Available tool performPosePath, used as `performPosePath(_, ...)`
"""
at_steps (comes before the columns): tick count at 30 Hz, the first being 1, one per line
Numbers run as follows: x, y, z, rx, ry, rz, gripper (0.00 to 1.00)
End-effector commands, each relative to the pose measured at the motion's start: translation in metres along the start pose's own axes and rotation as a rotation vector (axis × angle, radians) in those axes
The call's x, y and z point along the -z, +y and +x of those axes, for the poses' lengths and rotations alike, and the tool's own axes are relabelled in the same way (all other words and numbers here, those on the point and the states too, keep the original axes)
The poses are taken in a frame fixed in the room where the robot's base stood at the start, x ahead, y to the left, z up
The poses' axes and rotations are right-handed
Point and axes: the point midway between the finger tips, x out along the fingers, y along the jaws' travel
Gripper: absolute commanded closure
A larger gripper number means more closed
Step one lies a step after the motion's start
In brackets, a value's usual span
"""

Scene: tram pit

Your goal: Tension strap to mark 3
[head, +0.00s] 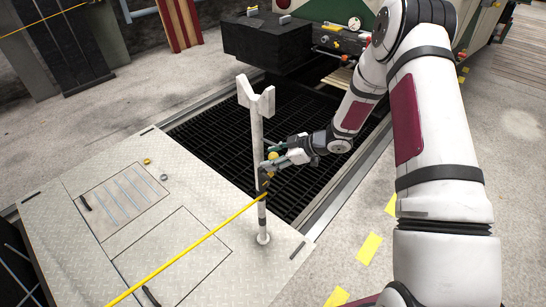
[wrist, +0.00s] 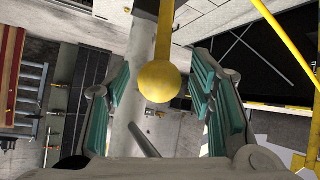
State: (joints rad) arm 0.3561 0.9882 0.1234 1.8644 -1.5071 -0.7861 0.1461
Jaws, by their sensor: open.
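A pale upright post (head: 256,130) with a forked top stands on the metal plate floor. A yellow strap (head: 190,246) runs taut-looking from the lower left up to a dark fitting (head: 264,181) on the post. A yellow ball knob (wrist: 158,82) on a yellow stem shows in the wrist view; it also shows beside the post in the head view (head: 272,156). My gripper (head: 277,158) is at the post, its fingers open. In the wrist view, the teal finger pads stand on either side of the knob, with gaps. I cannot make out numbered marks.
A dark grated pit (head: 300,125) lies behind and right of the post. Hatch panels (head: 170,255), a small yellow piece (head: 147,161) and a ring (head: 164,177) are on the plate floor.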

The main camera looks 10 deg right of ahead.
Motion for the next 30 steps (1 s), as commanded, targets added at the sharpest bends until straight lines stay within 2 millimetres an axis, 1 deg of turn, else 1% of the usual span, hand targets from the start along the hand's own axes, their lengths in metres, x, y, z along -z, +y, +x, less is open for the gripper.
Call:
performPosePath(4,0.0,0.0,-0.005,-0.001,0.0,0.0,0.51)
performPosePath(7,0.0,0.001,-0.016,-0.003,-0.001,0.0,0.51)
performPosePath(11,0.0,0.002,-0.041,-0.004,-0.001,0.0,0.51)
performPosePath(15,0.0,0.001,-0.07,-0.003,-0.001,-0.001,0.51)
performPosePath(18,0.0,0.001,-0.089,-0.003,-0.001,0.0,0.51)
performPosePath(21,0.0,0.001,-0.103,-0.002,-0.001,-0.002,0.51)
performPosePath(25,0.0,0.0,-0.115,-0.001,0.0,0.0,0.51)
performPosePath(30,0.0,0.0,-0.12,0.001,0.0,0.0,0.51)
